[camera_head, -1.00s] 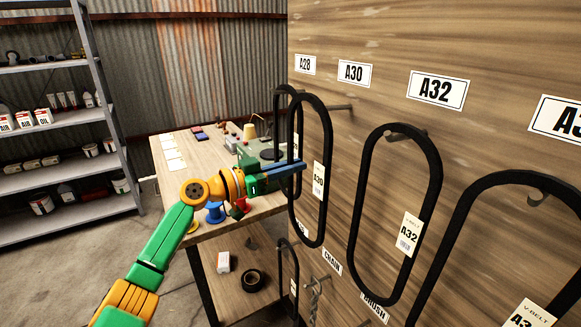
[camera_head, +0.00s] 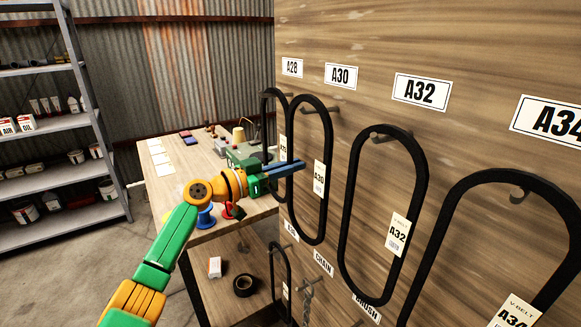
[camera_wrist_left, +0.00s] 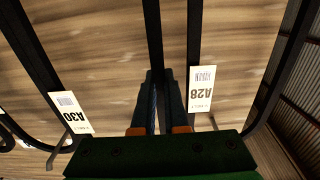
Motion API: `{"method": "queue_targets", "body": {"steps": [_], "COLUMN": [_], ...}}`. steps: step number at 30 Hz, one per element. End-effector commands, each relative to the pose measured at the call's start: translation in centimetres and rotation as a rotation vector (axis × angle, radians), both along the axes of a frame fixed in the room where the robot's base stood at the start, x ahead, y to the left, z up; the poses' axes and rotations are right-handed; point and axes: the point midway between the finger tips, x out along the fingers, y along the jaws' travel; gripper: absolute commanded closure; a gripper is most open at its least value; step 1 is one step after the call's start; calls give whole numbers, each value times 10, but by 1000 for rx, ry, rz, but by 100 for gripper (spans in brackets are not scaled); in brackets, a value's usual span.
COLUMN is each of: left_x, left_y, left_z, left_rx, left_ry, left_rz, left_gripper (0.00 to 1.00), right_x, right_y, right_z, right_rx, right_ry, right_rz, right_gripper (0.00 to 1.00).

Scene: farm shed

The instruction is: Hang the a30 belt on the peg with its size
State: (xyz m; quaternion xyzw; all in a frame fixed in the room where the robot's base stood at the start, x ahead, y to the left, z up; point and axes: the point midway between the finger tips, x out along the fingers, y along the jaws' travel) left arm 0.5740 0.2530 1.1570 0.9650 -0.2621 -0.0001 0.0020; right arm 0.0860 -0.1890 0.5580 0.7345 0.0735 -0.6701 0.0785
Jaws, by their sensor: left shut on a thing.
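The a30 belt (camera_head: 325,212) is a black upright loop with a white A30 tag (camera_head: 319,178). My left gripper (camera_head: 300,167) is shut on its left strand, which also shows between the fingers in the left wrist view (camera_wrist_left: 154,40). The belt's top is at the peg (camera_head: 334,108) under the A30 sign (camera_head: 341,76). The peg's outer end shows inside the loop; I cannot tell whether the belt rests on it. The A30 tag shows upside down in the left wrist view (camera_wrist_left: 71,112). My right gripper is not in view.
The A28 belt (camera_head: 267,105) hangs close on the left, partly behind the a30 belt. The A32 belt (camera_head: 350,215) and A34 belt (camera_head: 430,245) hang to the right. A cluttered workbench (camera_head: 180,180) stands behind my left arm. A shelf (camera_head: 45,130) is at far left.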

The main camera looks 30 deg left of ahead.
Motion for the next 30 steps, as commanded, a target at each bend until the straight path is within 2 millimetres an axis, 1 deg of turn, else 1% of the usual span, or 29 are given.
{"method": "queue_targets", "body": {"steps": [15,25,30], "left_x": [17,18,18], "left_y": [-11,-11,-11], "left_z": [0,0,-4], "left_rx": [-2,0,0], "left_ry": [-1,0,0], "left_rz": [-1,-1,-1], "left_gripper": [100,100,100], "right_x": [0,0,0], "right_y": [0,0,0], "right_z": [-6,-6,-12], "right_rx": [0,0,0], "right_ry": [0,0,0], "right_rz": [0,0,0], "right_gripper": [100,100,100]}}
